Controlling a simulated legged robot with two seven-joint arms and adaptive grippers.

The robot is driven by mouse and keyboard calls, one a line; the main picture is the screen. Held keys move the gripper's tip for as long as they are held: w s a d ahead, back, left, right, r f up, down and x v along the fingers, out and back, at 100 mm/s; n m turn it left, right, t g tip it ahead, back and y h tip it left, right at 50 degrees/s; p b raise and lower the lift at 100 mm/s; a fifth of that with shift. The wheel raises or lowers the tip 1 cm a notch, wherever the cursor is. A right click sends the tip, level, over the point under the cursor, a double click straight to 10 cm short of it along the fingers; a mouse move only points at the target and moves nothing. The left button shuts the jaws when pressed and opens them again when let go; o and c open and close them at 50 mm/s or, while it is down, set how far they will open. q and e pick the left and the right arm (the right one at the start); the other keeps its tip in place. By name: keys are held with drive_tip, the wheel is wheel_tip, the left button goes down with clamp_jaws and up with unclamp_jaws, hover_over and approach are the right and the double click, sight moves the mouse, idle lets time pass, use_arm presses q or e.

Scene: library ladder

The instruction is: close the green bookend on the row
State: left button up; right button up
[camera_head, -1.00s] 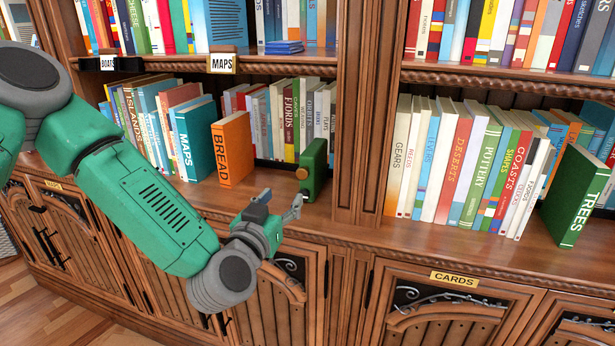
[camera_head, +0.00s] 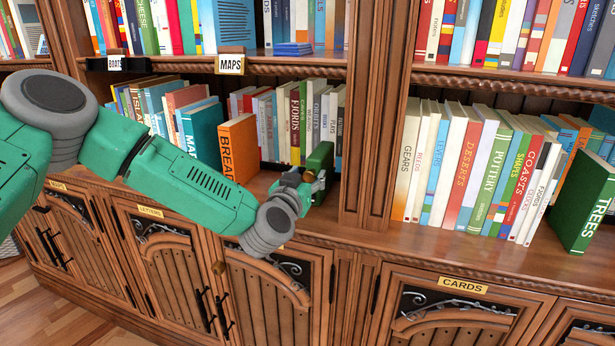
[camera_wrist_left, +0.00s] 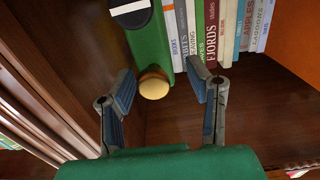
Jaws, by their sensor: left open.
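The green bookend (camera_head: 321,155) stands upright on the middle shelf, beside the wooden post. In the left wrist view the bookend (camera_wrist_left: 148,42) shows its round brass knob (camera_wrist_left: 154,84). The row of books (camera_head: 300,120) with FJORDS stands behind it, and in the wrist view the row (camera_wrist_left: 214,36) runs to the right. My left gripper (camera_head: 312,181) is at the front of the bookend, partly hiding it. In the wrist view its open fingers (camera_wrist_left: 161,76) lie either side of the knob. I cannot tell whether they touch it. My right gripper is not in view.
An orange BREAD book (camera_head: 238,149) stands left of the bookend. The wooden post (camera_head: 372,120) is close on its right. A green TREES book (camera_head: 583,205) leans at the far right. The shelf front (camera_head: 345,225) is bare.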

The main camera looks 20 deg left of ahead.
use_arm(q)
drive_tip(key=shift+d, duration=0.2)
drive_tip(key=c, duration=1)
drive_tip(key=shift+d+r, duration=0.1)
drive_tip(key=shift+d, duration=0.1)
clamp_jaws()
drive_tip(key=w+a, duration=0.1)
drive_tip(key=a, duration=2.6)
drive_tip(key=shift+a+p, duration=0.2)
drive_tip(key=shift+p, duration=0.2)
drive_tip(key=shift+r, duration=0.1)
drive_tip(key=o, duration=1)
unclamp_jaws()
drive_tip(key=shift+s+a, duration=0.1)
drive_tip(key=shift+a, duration=0.05)
drive_tip(key=shift+f, duration=0.2)
